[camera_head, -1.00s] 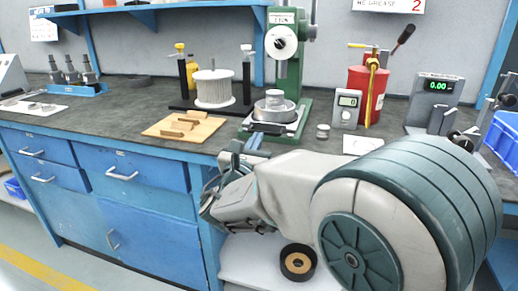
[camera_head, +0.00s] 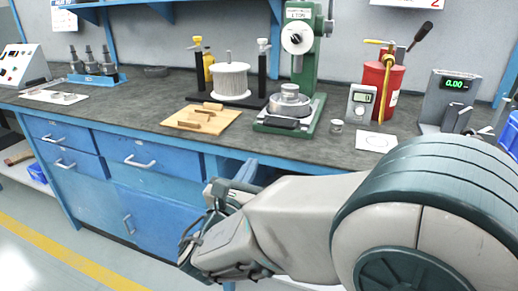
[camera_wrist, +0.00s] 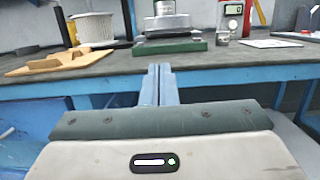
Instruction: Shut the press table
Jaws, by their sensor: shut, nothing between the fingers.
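The green press (camera_head: 299,65) stands on the bench top. Its low green base (camera_head: 316,118) carries a round metal pan or table (camera_head: 290,103), with a dark block (camera_head: 288,123) at its front. The wrist view shows the green base (camera_wrist: 171,46) and the round metal part (camera_wrist: 167,24) ahead, above the fingertips. My gripper (camera_head: 248,168) is in front of the bench edge, apart from the press. In the wrist view its two blue-grey fingers (camera_wrist: 160,70) are together, with nothing between them. The pan's fit on its base is unclear.
A wooden board (camera_head: 203,118) with blocks and a white ribbed cylinder (camera_head: 231,81) are left of the press. A small metal cup (camera_head: 336,126), a grey meter (camera_head: 360,103) and a red canister (camera_head: 381,88) are to its right. The blue bench edge (camera_head: 330,164) lies below the press.

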